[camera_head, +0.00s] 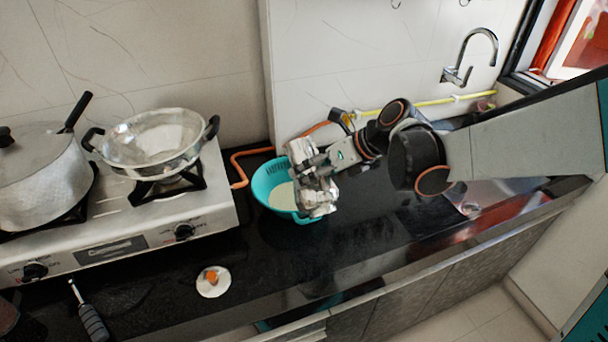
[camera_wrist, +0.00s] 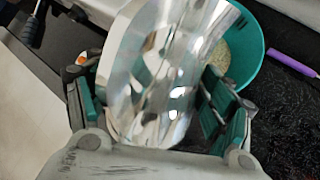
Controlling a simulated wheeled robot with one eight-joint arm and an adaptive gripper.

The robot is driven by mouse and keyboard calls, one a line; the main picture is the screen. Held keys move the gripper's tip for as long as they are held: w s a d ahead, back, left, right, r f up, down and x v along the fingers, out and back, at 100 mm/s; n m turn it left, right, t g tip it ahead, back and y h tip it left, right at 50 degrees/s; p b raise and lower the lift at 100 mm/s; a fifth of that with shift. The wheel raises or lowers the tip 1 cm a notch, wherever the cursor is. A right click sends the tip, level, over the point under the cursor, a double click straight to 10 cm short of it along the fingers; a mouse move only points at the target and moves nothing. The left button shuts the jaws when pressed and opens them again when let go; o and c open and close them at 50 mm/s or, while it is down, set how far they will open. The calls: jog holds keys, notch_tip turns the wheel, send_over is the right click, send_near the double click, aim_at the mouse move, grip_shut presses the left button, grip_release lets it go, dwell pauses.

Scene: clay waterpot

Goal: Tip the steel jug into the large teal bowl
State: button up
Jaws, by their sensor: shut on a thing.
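My gripper (camera_head: 322,172) is at the right side of the large teal bowl (camera_head: 262,187), shut on the shiny steel jug (camera_head: 318,202). In the wrist view the steel jug (camera_wrist: 160,75) fills the middle, between the two green-padded fingers. The jug looks tilted, over the bowl's right part in the head view. The teal bowl also shows in the wrist view (camera_wrist: 252,62), behind and to the right of the jug. Pale contents (camera_head: 284,198) lie in the bowl. The jug's mouth and its inside cannot be made out clearly.
A gas stove (camera_head: 120,235) stands left of the bowl, with a steel pan (camera_head: 160,140) and a large pot (camera_head: 38,175). A white disc with an orange piece (camera_head: 213,285) lies in front. A purple pen-like thing (camera_wrist: 292,63) lies beside the bowl. An orange hose (camera_head: 238,168) runs behind.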

aim_at(310, 157)
jog(key=shift+w+a+r+m+g+h+p, duration=0.1)
jog(key=shift+w+r+m+g+h+p, duration=0.2)
jog(key=shift+g+p, duration=0.45)
dwell(0.7)
jog(key=shift+g+h, duration=0.3)
jog(key=shift+g, duration=0.05)
jog(key=shift+r+p, duration=0.15)
jog(key=shift+p, duration=0.2)
jog(key=shift+w+a+r+m+g+h+p, duration=0.15)
jog(key=shift+w+r+m+g+h+p, duration=0.15)
jog(key=shift+g+p, duration=0.15)
jog(key=shift+f, duration=0.1)
dwell(0.6)
jog(key=shift+w+a+r+g+h+p, duration=0.15)
jog(key=shift+w+r+g+h+p, duration=0.15)
jog(key=shift+r+g+p, duration=0.25)
jog(key=shift+w+r, duration=0.1)
jog(key=shift+r, duration=0.1)
dwell(0.7)
